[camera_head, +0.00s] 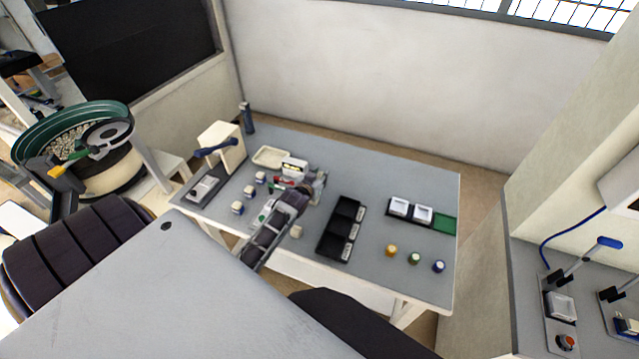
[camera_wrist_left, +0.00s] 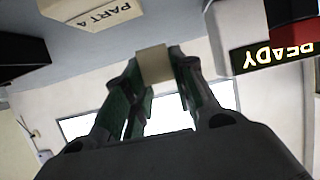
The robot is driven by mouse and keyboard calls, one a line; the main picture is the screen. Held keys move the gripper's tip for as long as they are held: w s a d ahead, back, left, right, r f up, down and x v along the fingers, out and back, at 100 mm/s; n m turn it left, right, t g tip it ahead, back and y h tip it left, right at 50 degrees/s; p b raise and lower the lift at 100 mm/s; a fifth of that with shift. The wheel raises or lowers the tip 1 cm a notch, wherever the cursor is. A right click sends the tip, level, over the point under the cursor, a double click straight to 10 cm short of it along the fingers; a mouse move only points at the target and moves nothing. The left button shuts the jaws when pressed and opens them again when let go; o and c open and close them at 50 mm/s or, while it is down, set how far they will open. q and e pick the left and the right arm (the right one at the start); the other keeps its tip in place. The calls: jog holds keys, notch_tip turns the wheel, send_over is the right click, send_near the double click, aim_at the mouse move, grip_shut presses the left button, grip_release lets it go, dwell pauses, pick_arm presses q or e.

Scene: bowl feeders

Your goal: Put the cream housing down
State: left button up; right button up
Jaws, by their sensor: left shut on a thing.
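The cream housing (camera_wrist_left: 154,63) is a small pale block held between the green-sided fingertips of my left gripper (camera_wrist_left: 155,68) in the left wrist view. Behind it are a pale wall and bright panels. In the head view my left gripper (camera_head: 316,183) is over the work table, just right of the display box and behind the black bins. There the housing cannot be made out clearly, and its height above the table cannot be told. My right gripper is not in view.
The grey table (camera_head: 370,185) holds a READY display box (camera_head: 293,166), black bins (camera_head: 336,236), a small pale block (camera_head: 297,231), a tray with white squares (camera_head: 410,210) and coloured cups (camera_head: 414,258). A PART A label (camera_wrist_left: 95,12) is near. Bare table shows behind the bins.

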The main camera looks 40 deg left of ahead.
pick_arm(q)
jog(key=shift+f, duration=1.7)
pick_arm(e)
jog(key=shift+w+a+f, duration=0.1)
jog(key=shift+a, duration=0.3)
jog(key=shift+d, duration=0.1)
pick_arm(q)
jog(key=shift+f, duration=0.2)
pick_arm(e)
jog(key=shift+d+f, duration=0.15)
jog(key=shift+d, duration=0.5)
pick_arm(q)
jog(key=shift+s+d+f+b, duration=0.1)
jog(key=shift+s+f+b, duration=0.1)
jog(key=shift+b, duration=0.1)
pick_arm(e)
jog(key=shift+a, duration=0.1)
